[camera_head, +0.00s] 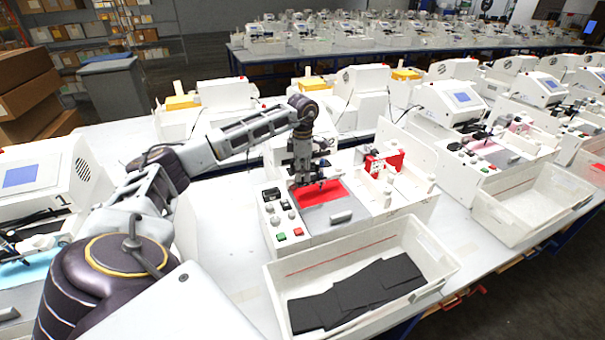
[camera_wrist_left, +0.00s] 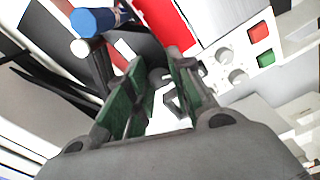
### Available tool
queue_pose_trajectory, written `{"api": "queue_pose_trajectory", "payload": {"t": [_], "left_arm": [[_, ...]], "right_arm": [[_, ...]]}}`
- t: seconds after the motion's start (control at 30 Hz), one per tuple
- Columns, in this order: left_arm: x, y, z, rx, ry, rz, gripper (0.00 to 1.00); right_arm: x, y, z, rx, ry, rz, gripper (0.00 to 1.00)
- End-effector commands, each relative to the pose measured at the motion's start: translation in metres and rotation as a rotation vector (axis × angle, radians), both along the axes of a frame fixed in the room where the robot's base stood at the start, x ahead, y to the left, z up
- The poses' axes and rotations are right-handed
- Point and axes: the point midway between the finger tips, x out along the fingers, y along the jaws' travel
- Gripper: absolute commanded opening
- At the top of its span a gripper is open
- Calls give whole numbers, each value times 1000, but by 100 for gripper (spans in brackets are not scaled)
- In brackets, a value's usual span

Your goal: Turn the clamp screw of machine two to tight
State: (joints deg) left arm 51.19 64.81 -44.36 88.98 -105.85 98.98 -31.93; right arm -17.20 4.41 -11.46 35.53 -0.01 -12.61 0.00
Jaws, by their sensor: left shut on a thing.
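The machine at the centre of the head view (camera_head: 350,232) is white, with a red sheet (camera_head: 335,193) on its bed and a control panel on its left. My left gripper (camera_head: 307,181) reaches down over the red sheet's upper left, at the pen carriage. In the left wrist view its green-padded fingers (camera_wrist_left: 160,85) are shut on a small dark part (camera_wrist_left: 158,76), taken to be the clamp screw. It is mostly hidden by the fingers, and its turn cannot be read. A blue-capped cylinder (camera_wrist_left: 92,22) lies beside the fingers. My right gripper is out of view.
A white tray with black sheets (camera_head: 440,270) stands in front of the machine. Another machine marked 1 (camera_head: 40,180) is at the left, and more machines (camera_head: 500,150) stand at the right. The panel has a green button (camera_head: 281,237) and a red button (camera_head: 298,232).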

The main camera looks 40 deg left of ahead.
Motion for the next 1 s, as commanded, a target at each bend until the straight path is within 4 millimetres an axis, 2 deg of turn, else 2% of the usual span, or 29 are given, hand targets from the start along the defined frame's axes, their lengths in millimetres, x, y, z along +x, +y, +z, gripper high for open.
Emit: {"api": "queue_pose_trajectory", "payload": {"t": [0.5, 1.0], "left_arm": [[1, 0, 1, 0, -4, -369, 0], [0, 0, 1, 0, -4, -494, 0]], "right_arm": [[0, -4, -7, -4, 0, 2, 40], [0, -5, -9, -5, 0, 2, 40]]}}
